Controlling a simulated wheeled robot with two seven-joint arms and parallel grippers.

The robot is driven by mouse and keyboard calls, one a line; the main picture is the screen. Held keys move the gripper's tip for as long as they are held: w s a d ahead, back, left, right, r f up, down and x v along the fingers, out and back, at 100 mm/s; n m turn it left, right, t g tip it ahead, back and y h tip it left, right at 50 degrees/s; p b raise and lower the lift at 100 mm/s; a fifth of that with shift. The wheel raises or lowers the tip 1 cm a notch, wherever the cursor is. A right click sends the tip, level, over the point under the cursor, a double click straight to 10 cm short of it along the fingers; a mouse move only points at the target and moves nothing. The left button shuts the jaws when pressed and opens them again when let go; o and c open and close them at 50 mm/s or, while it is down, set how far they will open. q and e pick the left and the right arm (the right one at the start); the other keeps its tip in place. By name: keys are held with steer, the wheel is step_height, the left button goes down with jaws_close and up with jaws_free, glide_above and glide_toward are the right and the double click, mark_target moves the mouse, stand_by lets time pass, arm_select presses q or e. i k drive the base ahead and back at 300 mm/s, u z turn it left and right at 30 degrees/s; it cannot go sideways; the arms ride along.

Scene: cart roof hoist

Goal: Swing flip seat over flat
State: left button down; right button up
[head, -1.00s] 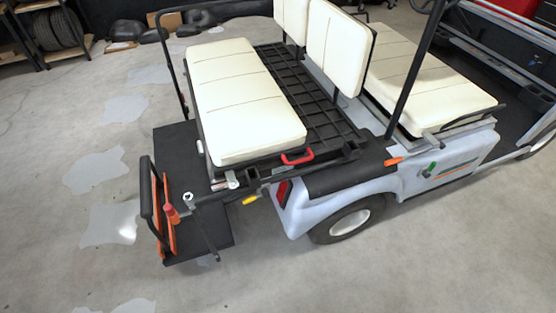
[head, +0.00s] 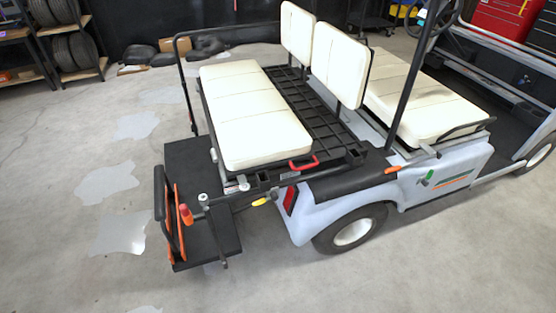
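The flip seat is a cream cushion (head: 252,112) on the rear of a pale blue golf cart (head: 340,203). It lies flat on its frame beside a black slatted deck (head: 312,108). A red handle (head: 304,164) sticks out at the cushion's near right corner. A yellow grip (head: 261,201) sits below it, and a red-orange knob (head: 186,213) stands at the rear left. Two upright cream backrests (head: 340,62) stand behind the deck. Neither of my grippers shows in the head view.
A black footboard (head: 192,162) extends off the cart's rear, with a black and orange upright frame (head: 170,215) at its end. A black roof post (head: 412,75) rises at the cart's middle. Tyre shelves (head: 72,38) stand at the back left. The concrete floor (head: 70,230) at left is open.

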mark_target(255, 130)
steer(key=u, duration=0.15)
steer(key=i, duration=0.95)
steer(key=z, duration=0.35)
